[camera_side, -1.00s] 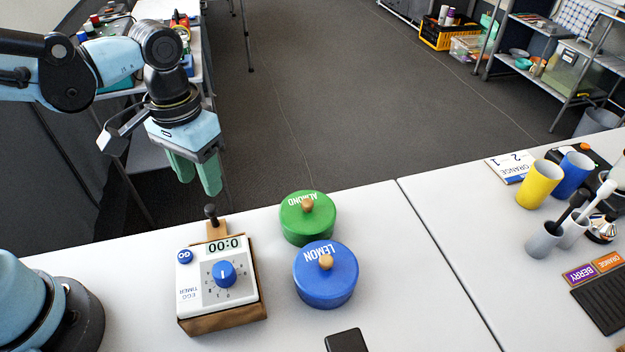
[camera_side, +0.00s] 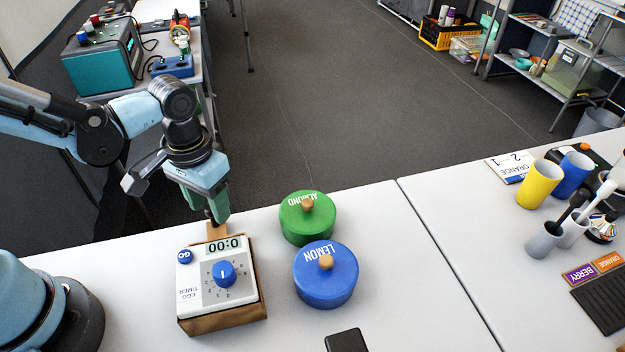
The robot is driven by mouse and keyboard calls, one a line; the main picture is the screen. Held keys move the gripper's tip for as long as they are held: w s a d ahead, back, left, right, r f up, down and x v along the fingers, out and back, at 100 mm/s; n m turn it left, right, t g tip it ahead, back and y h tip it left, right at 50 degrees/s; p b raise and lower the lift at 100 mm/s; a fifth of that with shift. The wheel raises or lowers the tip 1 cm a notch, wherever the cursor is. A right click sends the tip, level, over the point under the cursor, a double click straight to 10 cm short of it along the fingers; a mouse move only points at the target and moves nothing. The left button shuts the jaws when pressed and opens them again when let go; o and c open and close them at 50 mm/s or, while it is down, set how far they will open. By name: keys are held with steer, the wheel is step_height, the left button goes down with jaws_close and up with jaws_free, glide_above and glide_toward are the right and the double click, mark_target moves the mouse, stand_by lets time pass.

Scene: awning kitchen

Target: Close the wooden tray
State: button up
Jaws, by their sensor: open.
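The wooden tray (camera_side: 225,321) lies on the white table under a white egg timer (camera_side: 220,275). Its brown edge shows at the front and right side. The timer has a blue dial and a display reading 0:00.
A green ALMOND tin (camera_side: 308,226) and a blue LEMON tin (camera_side: 325,282) stand just right of the timer. A black object (camera_side: 346,341) lies at the front edge. Cups, including a yellow one (camera_side: 539,184), stand far right. The table's middle right is clear.

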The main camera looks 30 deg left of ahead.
jaws_close()
steer(key=shift+s+d, duration=1.6)
steer(key=shift+d, duration=0.1)
jaws_free()
